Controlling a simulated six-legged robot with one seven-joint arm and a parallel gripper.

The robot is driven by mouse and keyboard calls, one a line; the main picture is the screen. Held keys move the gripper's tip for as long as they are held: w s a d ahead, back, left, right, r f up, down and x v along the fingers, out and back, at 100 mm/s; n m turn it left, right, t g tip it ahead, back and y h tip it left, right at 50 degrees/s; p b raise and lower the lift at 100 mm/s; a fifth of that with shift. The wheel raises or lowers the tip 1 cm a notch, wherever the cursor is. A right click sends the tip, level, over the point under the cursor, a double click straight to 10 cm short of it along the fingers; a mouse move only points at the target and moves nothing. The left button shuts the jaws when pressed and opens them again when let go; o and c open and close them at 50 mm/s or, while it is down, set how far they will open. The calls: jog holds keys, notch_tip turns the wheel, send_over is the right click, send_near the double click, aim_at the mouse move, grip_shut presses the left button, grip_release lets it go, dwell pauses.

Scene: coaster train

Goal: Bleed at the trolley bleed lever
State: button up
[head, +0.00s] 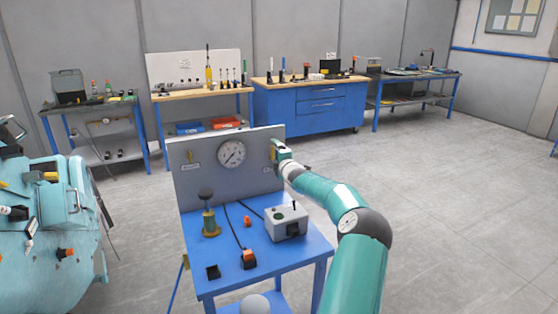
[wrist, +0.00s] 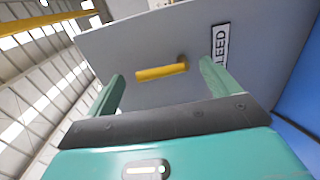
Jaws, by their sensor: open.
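The bleed lever is a short yellow bar (wrist: 160,72) on a pivot on the grey trolley panel (wrist: 140,35). A white label reading "…LEED" (wrist: 221,45) is beside it, partly covered by a finger. My gripper (wrist: 163,70) is open, with one finger on each side of the lever and gaps visible to both. I cannot tell whether the fingertips reach past the lever in depth. In the head view my gripper (head: 277,152) is at the right end of the panel (head: 205,180), and it largely hides the lever there.
The panel carries a round gauge (head: 231,153) and another small yellow lever (head: 188,157) at left. The blue trolley top (head: 225,262) holds a grey box (head: 287,222), a brass fitting (head: 210,222) and an orange-black connector (head: 249,259). Floor at right is clear.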

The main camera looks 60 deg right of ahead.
jog(key=v, duration=1.3)
jog(key=shift+s, duration=0.35)
jog(key=shift+a, duration=0.1)
